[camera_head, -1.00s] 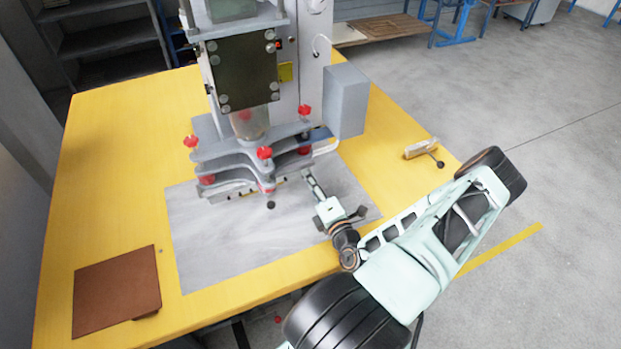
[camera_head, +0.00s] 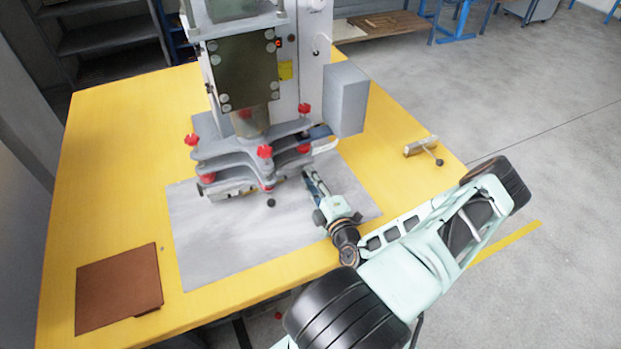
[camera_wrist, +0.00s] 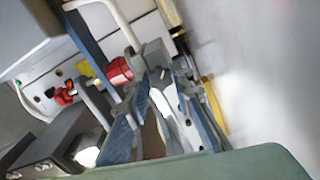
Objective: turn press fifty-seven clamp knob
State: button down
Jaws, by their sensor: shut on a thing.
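The press (camera_head: 248,75) stands on the yellow table, with grey stacked clamp plates (camera_head: 240,160) low at its front. Several red knobs sit on these plates, among them one at the front (camera_head: 264,152) and one at the right (camera_head: 304,110). My gripper (camera_head: 306,174) reaches in from the lower right to the right end of the lower plates. In the wrist view, my gripper (camera_wrist: 143,78) is shut at a red clamp knob (camera_wrist: 120,70), which shows at the fingertips. The fingers partly hide the contact.
A grey box (camera_head: 346,98) is at the press's right side. A small tool with a black ball end (camera_head: 422,148) lies on the table (camera_head: 110,190) at the right. A brown board (camera_head: 118,290) lies front left.

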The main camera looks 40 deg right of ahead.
jog(key=c, duration=1.7)
grip_release()
jog(key=v, duration=0.7)
jog(key=shift+s, duration=0.3)
